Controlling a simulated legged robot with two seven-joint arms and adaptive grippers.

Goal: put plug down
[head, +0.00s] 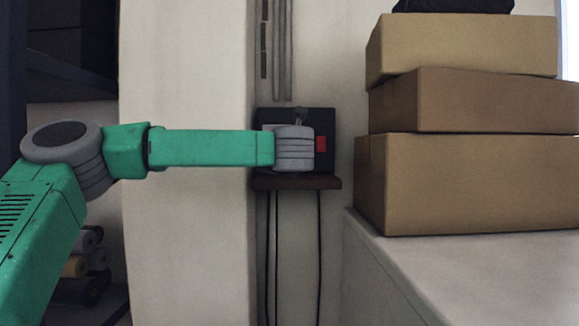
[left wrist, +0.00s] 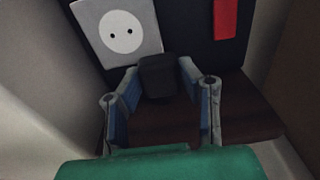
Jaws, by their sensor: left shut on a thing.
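A dark block-shaped plug (left wrist: 158,80) sits between the fingertips of my left gripper (left wrist: 160,72) in the left wrist view. The gripper is shut on it. A white socket plate (left wrist: 119,30) with a round face and two holes is just beyond the plug, up and to the left. The holes are empty. The plug is apart from the holes in the picture. A dark brown shelf (left wrist: 250,112) lies below; I cannot tell whether the plug touches it. In the head view my wrist hides the plug and most of the gripper. My right gripper is not in view.
A dark panel (head: 327,120) with a red patch (head: 321,144) backs the shelf (head: 325,183). Cables hang below. Stacked cardboard boxes (head: 455,185) stand on a white surface (head: 430,262) at the right. A pale wall (head: 188,240) is at the left.

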